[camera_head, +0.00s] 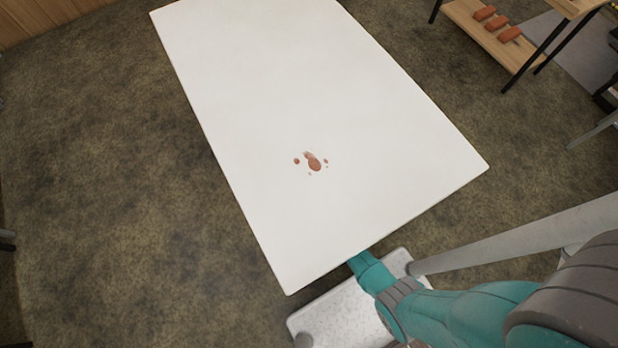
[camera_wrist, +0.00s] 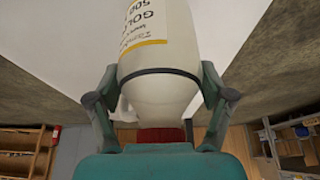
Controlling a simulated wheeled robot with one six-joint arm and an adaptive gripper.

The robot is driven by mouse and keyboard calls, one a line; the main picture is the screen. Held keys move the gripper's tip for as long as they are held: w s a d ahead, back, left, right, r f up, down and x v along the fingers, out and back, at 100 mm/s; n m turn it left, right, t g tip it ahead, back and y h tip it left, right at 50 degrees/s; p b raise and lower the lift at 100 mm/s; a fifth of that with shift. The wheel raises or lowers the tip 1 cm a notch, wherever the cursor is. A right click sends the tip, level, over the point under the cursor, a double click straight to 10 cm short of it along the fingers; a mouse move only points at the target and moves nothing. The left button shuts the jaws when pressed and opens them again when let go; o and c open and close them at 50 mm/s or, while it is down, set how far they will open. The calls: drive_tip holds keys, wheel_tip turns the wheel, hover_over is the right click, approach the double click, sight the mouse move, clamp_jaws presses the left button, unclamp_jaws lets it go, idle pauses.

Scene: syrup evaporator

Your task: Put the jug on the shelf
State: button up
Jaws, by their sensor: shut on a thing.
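In the wrist view a pale jug (camera_wrist: 160,97) with a printed label and a red cap is between the two fingers of my gripper (camera_wrist: 160,80). The fingers are shut on it from both sides, near a dark band around its body. The cap end points toward my palm. In the head view the jug and gripper are hidden; my arm reaches down to the white table's near edge. A wooden shelf (camera_head: 482,32) with several reddish blocks stands at the top right of the head view. I cannot tell whether it is the task's shelf.
The white table (camera_head: 300,80) is bare except for a reddish-brown spill (camera_head: 314,162). Dark carpet around it is open on the left. In the wrist view, stocked shelving shows at the lower left (camera_wrist: 22,140) and a rack at the lower right (camera_wrist: 290,145).

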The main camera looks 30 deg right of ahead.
drive_tip(key=shift+f, duration=2.05)
drive_tip(key=o, duration=1)
drive_tip(key=shift+o, duration=0.2)
drive_tip(key=shift+s, duration=0.1)
drive_tip(key=v, duration=1.2)
